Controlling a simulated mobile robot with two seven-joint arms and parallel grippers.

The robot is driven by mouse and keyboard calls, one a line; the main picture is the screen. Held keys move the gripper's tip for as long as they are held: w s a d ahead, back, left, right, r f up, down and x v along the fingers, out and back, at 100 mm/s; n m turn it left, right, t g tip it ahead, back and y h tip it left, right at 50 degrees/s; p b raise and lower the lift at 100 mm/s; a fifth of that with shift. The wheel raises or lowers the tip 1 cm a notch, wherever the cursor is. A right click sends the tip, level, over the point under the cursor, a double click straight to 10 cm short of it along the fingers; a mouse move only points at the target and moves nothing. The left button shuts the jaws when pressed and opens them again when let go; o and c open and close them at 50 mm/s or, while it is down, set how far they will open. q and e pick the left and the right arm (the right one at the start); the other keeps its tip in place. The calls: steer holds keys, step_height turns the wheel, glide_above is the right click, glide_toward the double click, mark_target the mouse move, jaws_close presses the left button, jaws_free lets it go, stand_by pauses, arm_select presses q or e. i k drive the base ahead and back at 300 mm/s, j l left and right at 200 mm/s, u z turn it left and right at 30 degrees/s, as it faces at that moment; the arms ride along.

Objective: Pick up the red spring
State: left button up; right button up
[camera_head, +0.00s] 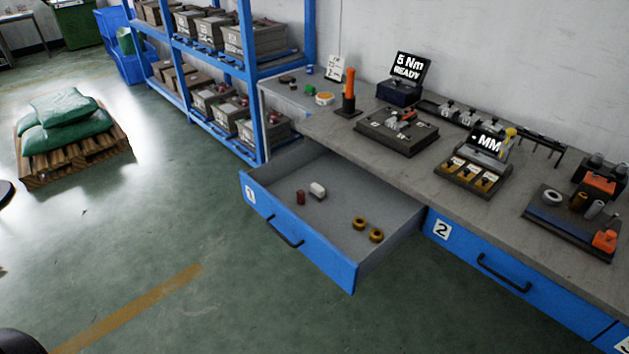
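A small dark red cylindrical piece (300,197) stands in the open drawer 1 (290,231), towards its left side. It matches the red spring in colour, but it is too small to make out coils. A white-grey piece (318,190) lies just to its right, and two brass-coloured rings (367,229) lie farther right in the same drawer. Neither of my grippers shows in the head view, so their state cannot be seen.
Drawer 2 (470,256) is closed beside the open one. The bench top (325,124) above holds a screwdriver stand, fixtures and small displays. A blue shelf rack (246,70) with grey bins stands left of the bench. The floor before the drawer is clear.

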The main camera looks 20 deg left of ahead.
mark_target(300, 195)
steer(key=u, duration=0.85)
